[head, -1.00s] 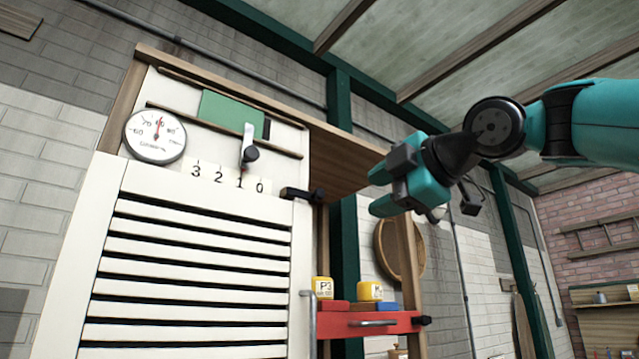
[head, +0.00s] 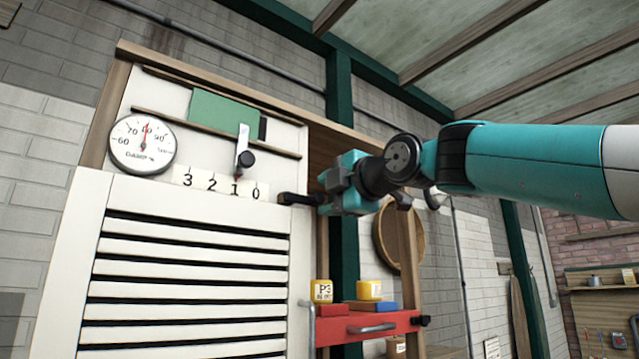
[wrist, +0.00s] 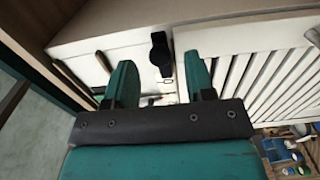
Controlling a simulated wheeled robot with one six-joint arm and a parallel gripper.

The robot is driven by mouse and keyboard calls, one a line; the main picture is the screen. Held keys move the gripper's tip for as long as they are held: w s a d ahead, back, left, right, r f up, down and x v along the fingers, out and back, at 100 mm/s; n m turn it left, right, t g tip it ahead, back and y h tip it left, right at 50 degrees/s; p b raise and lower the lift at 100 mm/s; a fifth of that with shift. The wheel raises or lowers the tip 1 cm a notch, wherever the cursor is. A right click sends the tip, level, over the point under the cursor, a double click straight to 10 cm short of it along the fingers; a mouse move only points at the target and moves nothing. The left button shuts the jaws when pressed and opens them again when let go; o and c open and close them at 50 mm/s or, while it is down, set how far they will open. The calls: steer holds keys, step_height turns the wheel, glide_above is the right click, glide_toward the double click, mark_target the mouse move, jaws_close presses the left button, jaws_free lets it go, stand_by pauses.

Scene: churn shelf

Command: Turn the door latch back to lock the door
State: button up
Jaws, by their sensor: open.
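The door latch (head: 298,199) is a black lever at the upper right corner of the white slatted door (head: 190,285). It lies roughly level, reaching from the door's edge to the right. In the wrist view the black latch (wrist: 160,54) shows ahead, between and beyond the two teal fingers. My gripper (head: 328,194) is just right of the latch in the head view, its fingertips close to the latch's right end. My gripper (wrist: 158,82) is open with nothing held. I cannot tell whether a finger touches the latch.
Above the door are a dial gauge (head: 143,144), a green slider plate (head: 224,110) and a pointer over a number scale (head: 215,184). A wooden post (head: 409,250) stands to the right.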

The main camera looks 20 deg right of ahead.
mark_target(321, 199)
steer(key=shift+p+x, duration=0.65)
steer(key=shift+x, duration=1.05)
steer(key=c, duration=0.9)
